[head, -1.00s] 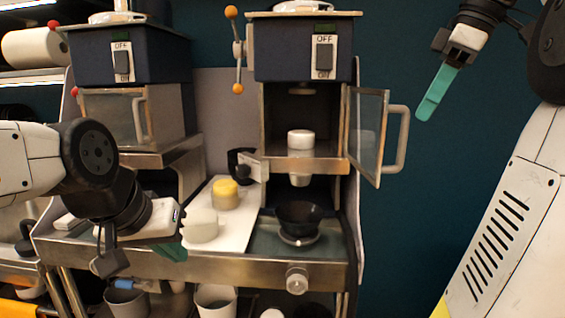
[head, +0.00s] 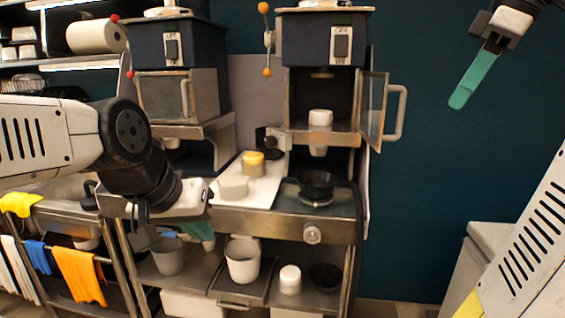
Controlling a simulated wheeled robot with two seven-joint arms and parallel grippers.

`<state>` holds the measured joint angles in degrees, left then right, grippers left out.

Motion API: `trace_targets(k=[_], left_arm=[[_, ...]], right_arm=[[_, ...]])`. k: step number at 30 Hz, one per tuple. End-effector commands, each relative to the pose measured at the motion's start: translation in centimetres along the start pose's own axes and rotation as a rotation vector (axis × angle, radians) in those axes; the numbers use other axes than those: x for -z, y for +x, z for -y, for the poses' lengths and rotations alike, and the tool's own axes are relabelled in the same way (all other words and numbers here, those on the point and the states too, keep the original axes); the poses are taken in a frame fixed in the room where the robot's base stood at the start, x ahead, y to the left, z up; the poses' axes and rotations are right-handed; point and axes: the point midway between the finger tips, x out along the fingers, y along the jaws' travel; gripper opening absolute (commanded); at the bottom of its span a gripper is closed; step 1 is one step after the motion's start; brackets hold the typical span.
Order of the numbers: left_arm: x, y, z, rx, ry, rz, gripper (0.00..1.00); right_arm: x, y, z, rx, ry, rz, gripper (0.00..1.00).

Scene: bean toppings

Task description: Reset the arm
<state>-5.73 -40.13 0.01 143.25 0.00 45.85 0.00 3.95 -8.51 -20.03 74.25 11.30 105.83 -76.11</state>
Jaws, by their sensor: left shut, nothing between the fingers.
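My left gripper (head: 205,236) is at the lower left in the head view, in front of the steel counter, with green fingertips pointing down. It is shut and holds nothing. My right gripper (head: 474,80) is raised at the upper right, in front of the dark teal wall. One green finger shows side-on and it touches nothing; the gap between its fingers is hidden.
Two dispensers stand at the back; the right one (head: 322,45) has its glass door (head: 372,108) open. A black bowl (head: 317,184) sits on the counter below it. A yellow-topped container (head: 253,160) stands on a white board. A white bucket (head: 242,262) is on the lower shelf.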

Motion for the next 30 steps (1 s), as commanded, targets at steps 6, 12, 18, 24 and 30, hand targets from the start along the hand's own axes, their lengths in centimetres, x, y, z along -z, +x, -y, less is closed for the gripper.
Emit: trace_targets(k=[6, 12, 18, 24, 30], left_arm=[[0.0, 0.0, 0.0, 0.0, 0.0, 0.001, 0.0], [0.0, 0.0, 0.0, 0.0, 0.0, 0.0, 0.0], [0.0, 0.0, 0.0, 0.0, 0.0, 0.0, 0.0], [0.0, 0.0, 0.0, 0.0, 0.0, 0.0, 0.0], [0.0, 0.0, 0.0, 0.0, 0.0, 0.0, 0.0]], right_arm=[[0.3, 1.6, 0.6, -0.016, 0.068, -0.009, 0.36], [0.8, 3.8, 1.4, -0.04, 0.158, -0.021, 0.36], [1.5, 7.7, 3.0, -0.079, 0.296, -0.041, 0.36], [2.1, 14.2, 6.7, -0.147, 0.498, -0.083, 0.36], [1.6, 21.8, 11.5, -0.228, 0.713, -0.163, 0.36]])
